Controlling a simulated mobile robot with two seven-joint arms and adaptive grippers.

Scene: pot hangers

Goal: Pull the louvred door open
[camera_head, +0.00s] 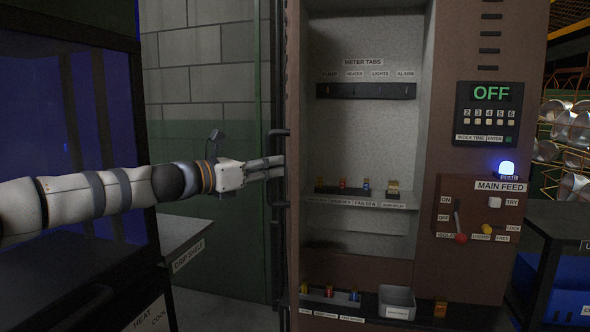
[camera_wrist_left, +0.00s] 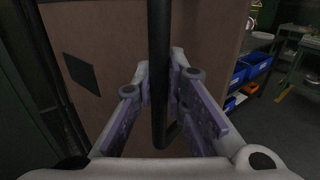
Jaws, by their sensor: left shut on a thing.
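The louvred door (camera_head: 293,100) seems to be the narrow brown panel seen nearly edge-on at the cabinet's left side. The cabinet's grey interior shows beside it. A dark upright bar handle (camera_head: 279,140) runs along the left of this edge. My left gripper (camera_head: 280,166) reaches it from the left and is shut on the handle. In the left wrist view the black handle (camera_wrist_left: 159,45) passes between the fingers (camera_wrist_left: 161,86), in front of a brown panel (camera_wrist_left: 110,35) with a dark plate. The fingers hide part of the handle in the head view. My right gripper is not in view.
A drip shelf (camera_head: 185,232) stands at the lower left below my left arm. A main feed panel (camera_head: 484,218) with switches and a lit blue lamp is on the cabinet's right. Blue bins (camera_wrist_left: 256,58) stand beyond the cabinet. Floor shows left of the cabinet.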

